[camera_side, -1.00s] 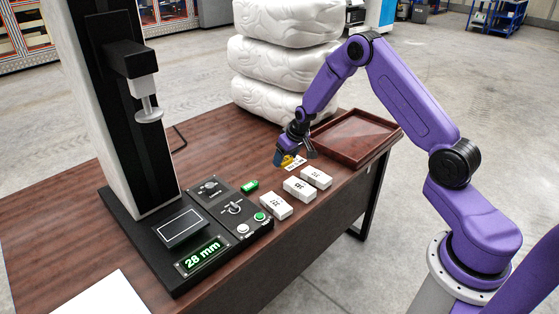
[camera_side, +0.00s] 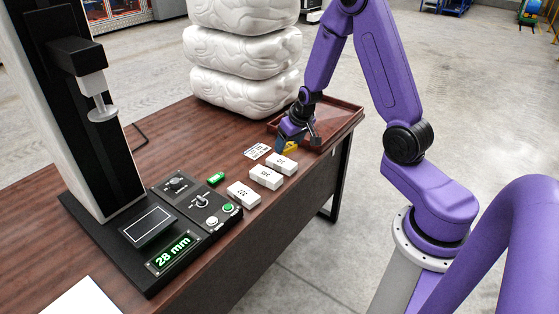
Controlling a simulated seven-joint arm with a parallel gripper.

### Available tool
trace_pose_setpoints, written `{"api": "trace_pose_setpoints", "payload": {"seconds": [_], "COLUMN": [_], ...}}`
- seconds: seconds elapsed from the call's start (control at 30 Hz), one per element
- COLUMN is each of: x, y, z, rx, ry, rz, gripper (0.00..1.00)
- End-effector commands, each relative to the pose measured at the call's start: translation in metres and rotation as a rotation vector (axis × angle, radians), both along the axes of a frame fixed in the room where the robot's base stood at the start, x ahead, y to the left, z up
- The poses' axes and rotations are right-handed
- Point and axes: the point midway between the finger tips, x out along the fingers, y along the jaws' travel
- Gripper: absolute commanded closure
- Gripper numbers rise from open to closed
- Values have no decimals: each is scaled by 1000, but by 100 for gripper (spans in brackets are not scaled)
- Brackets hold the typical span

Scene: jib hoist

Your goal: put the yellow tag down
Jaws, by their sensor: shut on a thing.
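The yellow tag (camera_side: 290,147) is a small yellow piece at the fingertips of my gripper (camera_side: 297,143). My gripper is shut on it, and the fingers hide part of the tag. The gripper points down near the front left side of the reddish-brown tray (camera_side: 347,110), close over the table (camera_side: 165,132). I cannot tell whether the tag touches the table. A green tag (camera_side: 216,178) lies apart on the table, beside the control panel.
Three white blocks (camera_side: 266,177) stand in a row along the front edge. A printed white card (camera_side: 258,151) lies left of my gripper. A press stand (camera_side: 100,110) with a "28 mm" display (camera_side: 173,251) is at the left. Stacked white bales (camera_side: 243,60) stand behind.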

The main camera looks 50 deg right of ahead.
Motion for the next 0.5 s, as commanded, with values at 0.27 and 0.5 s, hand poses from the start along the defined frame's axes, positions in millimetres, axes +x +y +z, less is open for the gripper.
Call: {"api": "trace_pose_setpoints", "payload": {"seconds": [0.27,0.5], "x": [-46,-40], "y": [-14,-22], "z": [10,4], "rx": [-2,-1], "ry": [-1,1], "rz": [-127,-152], "gripper": [62,62]}}
